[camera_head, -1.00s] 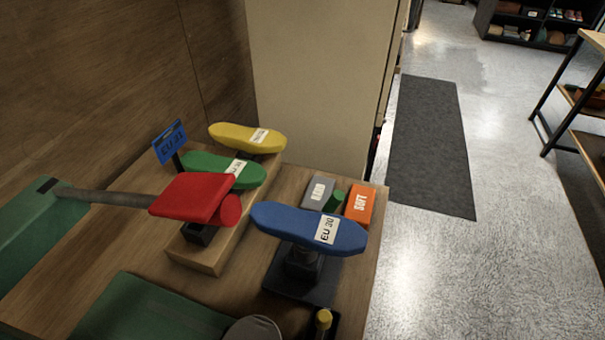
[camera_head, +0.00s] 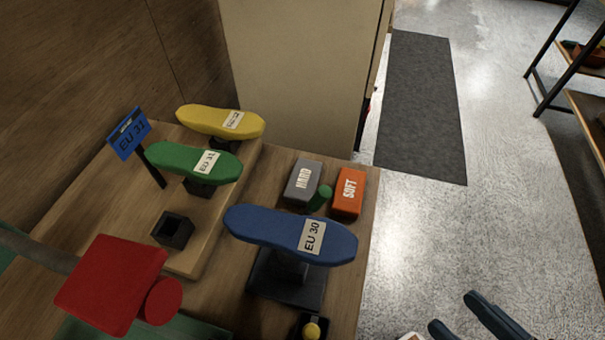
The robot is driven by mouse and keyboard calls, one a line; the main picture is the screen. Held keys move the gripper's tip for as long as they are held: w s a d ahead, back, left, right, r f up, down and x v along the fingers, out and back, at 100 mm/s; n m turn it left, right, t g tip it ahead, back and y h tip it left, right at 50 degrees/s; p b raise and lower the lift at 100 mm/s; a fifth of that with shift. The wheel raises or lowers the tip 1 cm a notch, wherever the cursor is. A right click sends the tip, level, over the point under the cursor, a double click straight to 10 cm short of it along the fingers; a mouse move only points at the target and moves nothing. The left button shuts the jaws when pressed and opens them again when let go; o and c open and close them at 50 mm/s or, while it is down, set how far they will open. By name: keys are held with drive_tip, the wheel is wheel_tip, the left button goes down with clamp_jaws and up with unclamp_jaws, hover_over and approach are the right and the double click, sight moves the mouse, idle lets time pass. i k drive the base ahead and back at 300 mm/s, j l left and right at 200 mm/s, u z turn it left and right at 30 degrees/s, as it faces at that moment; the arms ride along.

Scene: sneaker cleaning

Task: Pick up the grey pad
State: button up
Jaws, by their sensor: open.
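The grey pad (camera_head: 302,183), labelled HARD, lies flat on the wooden table near its back right corner. The orange pad (camera_head: 348,193), labelled SOFT, lies just to its right. A small green knob (camera_head: 320,199) stands at the front between the two pads and covers a bit of the grey pad's edge. My gripper (camera_head: 455,315) shows at the bottom right edge, over the floor beside the table. Its dark fingers are apart with nothing seen between them. It is well away from the grey pad, to the right and front.
A blue EU 30 sole form (camera_head: 270,229) on a stand rises just in front of the pads. Green (camera_head: 185,158) and yellow (camera_head: 200,121) forms and a blue EU 31 sign (camera_head: 130,138) stand left. A red block (camera_head: 105,285) is front left. A tall beige cabinet (camera_head: 300,70) stands behind.

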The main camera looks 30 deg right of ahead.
sight(304, 180)
drive_tip(key=l+u, duration=0.15)
drive_tip(key=u, duration=0.5)
drive_tip(key=i+l+u, duration=0.1)
drive_tip(key=l+u, duration=0.3)
drive_tip(key=l, duration=0.45)
drive_tip(key=l+u, duration=0.4)
drive_tip(key=l, duration=0.4)
drive_tip(key=k+l, duration=0.1)
drive_tip(key=l, duration=0.8)
drive_tip(key=k+l, duration=0.15)
drive_tip(key=l, duration=0.3)
drive_tip(key=k+l, duration=0.1)
drive_tip(key=l, duration=0.8)
drive_tip(key=u, duration=0.1)
drive_tip(key=i+l, duration=0.05)
